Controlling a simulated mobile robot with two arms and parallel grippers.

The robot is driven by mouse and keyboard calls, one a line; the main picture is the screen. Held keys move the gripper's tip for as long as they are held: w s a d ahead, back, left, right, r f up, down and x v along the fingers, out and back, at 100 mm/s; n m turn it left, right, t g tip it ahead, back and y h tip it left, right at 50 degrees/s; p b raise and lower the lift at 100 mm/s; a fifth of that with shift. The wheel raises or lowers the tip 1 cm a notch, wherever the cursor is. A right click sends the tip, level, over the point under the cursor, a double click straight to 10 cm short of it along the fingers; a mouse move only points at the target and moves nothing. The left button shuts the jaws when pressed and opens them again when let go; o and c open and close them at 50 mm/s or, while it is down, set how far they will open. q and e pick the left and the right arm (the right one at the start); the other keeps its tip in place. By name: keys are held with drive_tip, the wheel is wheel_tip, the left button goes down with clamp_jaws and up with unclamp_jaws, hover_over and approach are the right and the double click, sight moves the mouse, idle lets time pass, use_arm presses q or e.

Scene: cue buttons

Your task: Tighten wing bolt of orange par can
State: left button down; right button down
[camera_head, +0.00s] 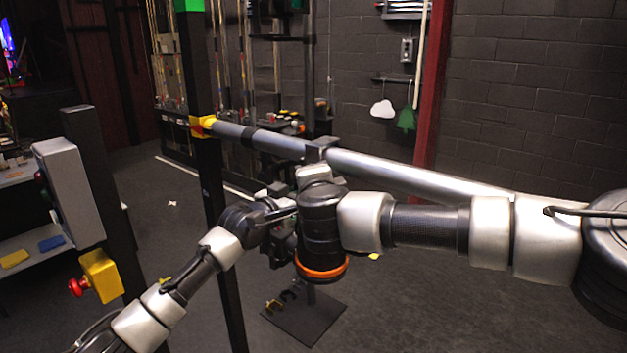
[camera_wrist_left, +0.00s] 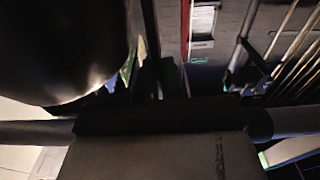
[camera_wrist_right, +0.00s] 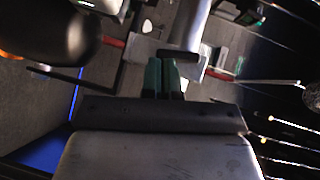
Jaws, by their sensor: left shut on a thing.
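The orange par can (camera_head: 320,235) is a black cylinder with an orange ring at its lower end. It hangs under the grey pipe (camera_head: 400,175) from a dark clamp. In the left wrist view its dark body (camera_wrist_left: 65,45) fills the upper left. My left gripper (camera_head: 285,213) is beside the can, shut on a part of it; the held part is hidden. The wing bolt cannot be made out. My right gripper shows in the right wrist view with its green fingers (camera_wrist_right: 163,77) together, close to the pipe (camera_wrist_right: 188,22); nothing visible is between them.
A dark upright post (camera_head: 212,190) carries the pipe's left end at a yellow fitting (camera_head: 202,125). A control box with a red button (camera_head: 98,277) stands at left. A dark base plate (camera_head: 303,317) lies on the floor below the can. The floor at right is open.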

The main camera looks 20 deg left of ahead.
drive_tip(key=shift+a+f, duration=0.2)
drive_tip(key=shift+f, duration=0.2)
drive_tip(key=shift+w+a+f+m+t+y, duration=0.35)
drive_tip(key=shift+a+f+m, duration=0.2)
drive_tip(key=shift+a, duration=0.2)
drive_tip(key=shift+a+f, duration=0.1)
drive_tip(key=shift+a, duration=0.1)
idle(1.6)
drive_tip(key=s+d+f, duration=0.6)
drive_tip(key=s, duration=0.3)
drive_tip(key=shift+s+f, duration=0.25)
drive_tip(key=shift+f, duration=0.1)
use_arm(q)
drive_tip(key=c, duration=1.2)
unclamp_jaws()
